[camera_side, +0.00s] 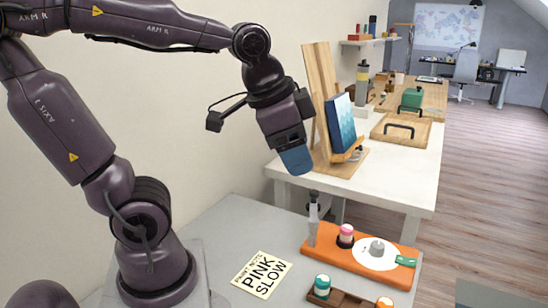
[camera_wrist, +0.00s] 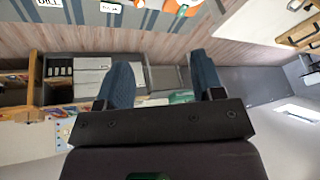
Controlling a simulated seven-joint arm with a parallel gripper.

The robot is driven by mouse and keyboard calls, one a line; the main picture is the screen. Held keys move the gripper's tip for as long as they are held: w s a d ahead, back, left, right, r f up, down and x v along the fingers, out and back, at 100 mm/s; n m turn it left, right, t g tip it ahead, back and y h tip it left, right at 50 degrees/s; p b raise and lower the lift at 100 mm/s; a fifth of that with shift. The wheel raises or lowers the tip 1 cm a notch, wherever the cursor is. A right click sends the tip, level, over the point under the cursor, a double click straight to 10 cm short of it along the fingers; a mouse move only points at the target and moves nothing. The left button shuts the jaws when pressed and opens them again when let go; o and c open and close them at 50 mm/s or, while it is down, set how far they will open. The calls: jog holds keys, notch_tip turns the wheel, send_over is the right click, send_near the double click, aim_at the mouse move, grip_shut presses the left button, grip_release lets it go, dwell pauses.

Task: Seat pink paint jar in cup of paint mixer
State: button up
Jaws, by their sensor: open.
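The paint mixer is an orange base (camera_side: 325,250) on the grey table, with a white disc carrying a grey knob (camera_side: 377,247) and a green tab at its right end. The pink paint jar (camera_side: 346,231) stands upright at the mixer's left part, its lower end within a dark cup (camera_side: 344,243). I cannot tell how deep it sits. My gripper (camera_side: 296,160) is up above and left of the mixer, well apart from the jar. In the wrist view its two blue fingers (camera_wrist: 162,78) are spread with nothing between them.
A brown tray (camera_side: 340,300) with a teal-lidded jar (camera_side: 322,283) and an orange-lidded jar (camera_side: 384,303) lies in front of the mixer. A grey upright post (camera_side: 313,213) rises at the mixer's left. A white desk with an easel stands behind.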

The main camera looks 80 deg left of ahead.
jog(key=s+n, duration=0.2)
jog(key=s+d+n, duration=0.1)
jog(key=s, duration=0.1)
jog(key=shift+d+f+t, duration=0.1)
jog(key=shift+f+t, duration=0.25)
jog(key=shift+t, duration=0.05)
